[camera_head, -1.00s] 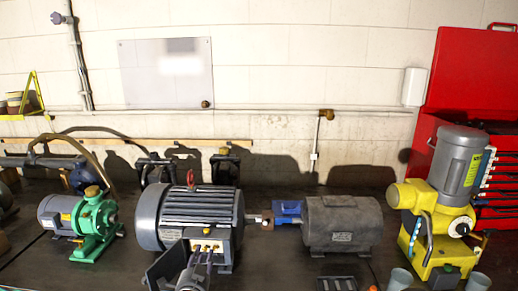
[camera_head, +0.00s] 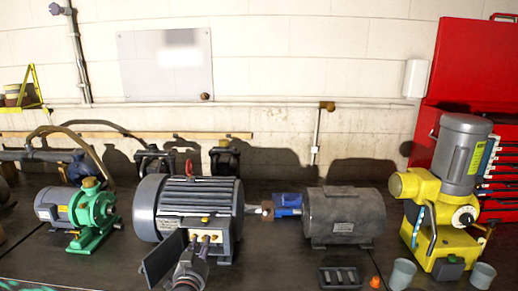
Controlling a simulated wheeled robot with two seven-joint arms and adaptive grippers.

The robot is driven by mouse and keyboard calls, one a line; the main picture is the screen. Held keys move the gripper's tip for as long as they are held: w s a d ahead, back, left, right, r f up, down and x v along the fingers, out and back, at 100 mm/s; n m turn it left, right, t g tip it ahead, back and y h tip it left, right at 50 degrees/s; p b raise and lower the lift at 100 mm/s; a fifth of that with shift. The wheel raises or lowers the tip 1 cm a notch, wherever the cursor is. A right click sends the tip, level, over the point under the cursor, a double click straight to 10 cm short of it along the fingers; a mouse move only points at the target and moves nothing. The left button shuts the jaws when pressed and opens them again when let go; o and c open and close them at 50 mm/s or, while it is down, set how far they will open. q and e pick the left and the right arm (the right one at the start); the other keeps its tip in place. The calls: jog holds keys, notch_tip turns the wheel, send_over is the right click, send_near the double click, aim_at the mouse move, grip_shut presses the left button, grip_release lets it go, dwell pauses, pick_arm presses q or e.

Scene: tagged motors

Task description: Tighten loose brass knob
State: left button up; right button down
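The large grey motor (camera_head: 146,205) stands left of the middle of the bench. Its open terminal box (camera_head: 224,247) faces me, and its dark lid hangs out to the left. Several small brass knobs (camera_head: 216,237) show in the box. I cannot tell which knob is loose. My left gripper (camera_head: 199,243) reaches up from the bottom edge, in front of the box. Its two thin fingers look apart, with their tips at or just before the knobs. They partly hide the knobs, and contact cannot be made out. My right gripper is not in view.
A green pump (camera_head: 102,212) stands on the left. A dark grey motor (camera_head: 345,215) is coupled on the right, with a yellow machine (camera_head: 440,222) beyond it. A black tray (camera_head: 340,278), orange cone (camera_head: 375,282) and grey cups (camera_head: 402,273) lie in front. The wall is behind.

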pick_arm(q)
jog(key=n+b, duration=0.3)
jog(key=n, duration=0.1)
jog(key=shift+f, duration=0.1)
jog(key=shift+n+b, duration=0.35)
jog(key=shift+n, duration=0.15)
jog(key=shift+c, duration=0.3)
grip_shut()
